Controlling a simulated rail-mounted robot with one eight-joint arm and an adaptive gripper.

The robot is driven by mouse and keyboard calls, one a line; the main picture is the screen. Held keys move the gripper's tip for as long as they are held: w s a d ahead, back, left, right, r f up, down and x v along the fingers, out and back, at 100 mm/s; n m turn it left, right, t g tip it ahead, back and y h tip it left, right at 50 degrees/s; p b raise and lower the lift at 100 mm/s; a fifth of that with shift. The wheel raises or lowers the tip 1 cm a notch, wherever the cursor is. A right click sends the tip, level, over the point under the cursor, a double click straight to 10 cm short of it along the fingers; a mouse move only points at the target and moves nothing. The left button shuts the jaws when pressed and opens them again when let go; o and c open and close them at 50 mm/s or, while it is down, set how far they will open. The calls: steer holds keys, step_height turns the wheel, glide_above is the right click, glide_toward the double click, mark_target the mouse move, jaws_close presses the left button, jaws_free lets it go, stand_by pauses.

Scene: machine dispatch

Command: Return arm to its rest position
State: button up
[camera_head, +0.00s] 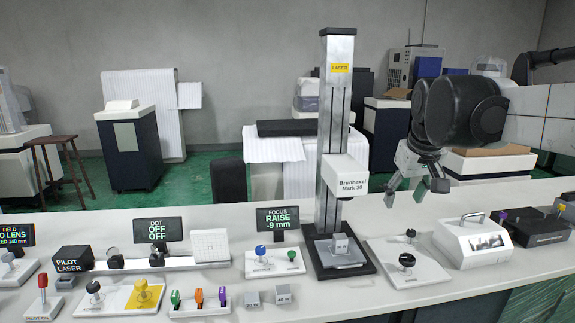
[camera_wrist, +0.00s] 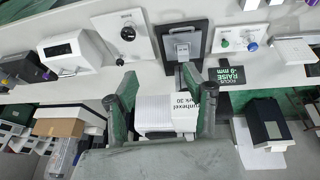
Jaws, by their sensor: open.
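My gripper (camera_head: 415,188) is at the right of the head view, above the back part of the white bench. Its two fingers point down and stand apart, with nothing seen between them. The wrist view also shows my gripper (camera_wrist: 158,82) with both fingers spread. My dark arm joint and pale arm link reach in from the right edge.
A grey block (camera_head: 340,245) sits on the column's base. Right of it are a panel with black knobs (camera_head: 408,275) and a white box with a handle (camera_head: 474,242). A FOCUS display (camera_head: 278,218) reads RAISE -9 mm; the DOT display (camera_head: 158,230) reads OFF.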

steer(key=s+a+f+t, duration=0.1)
steer(key=s+a+f, duration=0.1)
steer(key=s+f, duration=0.2)
steer(key=s+a+f+m, duration=0.1)
steer(key=s+f, duration=0.4)
steer(key=s, duration=0.6)
steer(key=s+a+f+t, duration=0.1)
steer(key=s+a+f, duration=0.1)
steer(key=s+f, duration=0.3)
steer(key=s, duration=0.3)
steer(key=shift+a+m+t, duration=0.3)
steer(key=shift+a, duration=0.1)
